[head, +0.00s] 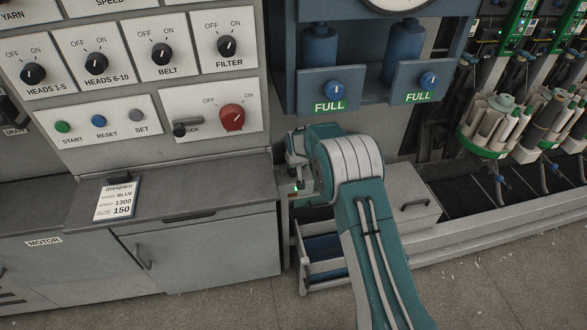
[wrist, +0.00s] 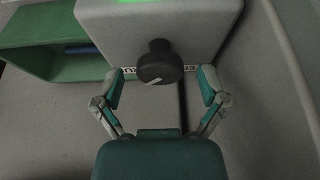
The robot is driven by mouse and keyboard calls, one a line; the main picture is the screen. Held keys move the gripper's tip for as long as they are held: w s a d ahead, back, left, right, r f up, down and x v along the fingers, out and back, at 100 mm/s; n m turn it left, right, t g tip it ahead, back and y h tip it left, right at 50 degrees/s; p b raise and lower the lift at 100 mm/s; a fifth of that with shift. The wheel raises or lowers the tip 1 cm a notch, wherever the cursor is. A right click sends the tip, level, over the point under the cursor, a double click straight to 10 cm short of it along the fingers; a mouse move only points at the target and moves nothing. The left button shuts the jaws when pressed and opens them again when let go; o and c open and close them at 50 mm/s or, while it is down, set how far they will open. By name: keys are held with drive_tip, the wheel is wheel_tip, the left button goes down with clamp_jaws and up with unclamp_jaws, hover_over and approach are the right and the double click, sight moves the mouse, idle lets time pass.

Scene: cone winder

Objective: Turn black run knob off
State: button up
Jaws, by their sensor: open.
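In the wrist view, a black round knob (wrist: 161,64) with a short white slanted pointer line stands out from a light grey box (wrist: 205,22). A label strip lies behind it, mostly covered by the knob, so I cannot read it in full. My gripper (wrist: 161,75) is open, with one teal-and-grey finger on either side of the knob. A gap shows between each finger and the knob.
A bright green patch (wrist: 138,1) glows on the box's face above the knob. A green open tray (wrist: 40,45) lies left of it. In the head view, a panel with several black knobs and a red knob (head: 232,117) is at left, above a grey counter (head: 200,177).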

drive_tip(key=shift+c, duration=0.3)
drive_tip(key=c, duration=1.1)
drive_tip(key=shift+f, duration=0.1)
drive_tip(key=shift+n, duration=0.3)
drive_tip(key=n+y, duration=0.1)
drive_tip(key=n, duration=0.2)
drive_tip(key=shift+d+f+g, duration=0.1)
drive_tip(key=shift+g, duration=0.2)
drive_tip(key=shift+n+g+y, duration=0.35)
drive_tip(key=shift+n+y, duration=0.05)
drive_tip(key=shift+n, duration=0.85)
drive_tip(key=shift+n+g+y, duration=0.35)
drive_tip(key=shift+n+y, duration=0.05)
drive_tip(key=shift+n, duration=0.85)
drive_tip(key=o, duration=1.2)
drive_tip(key=shift+f, duration=0.15)
drive_tip(key=shift+c, duration=0.2)
drive_tip(key=shift+w+r, duration=0.1)
drive_tip(key=shift+r, duration=0.1)
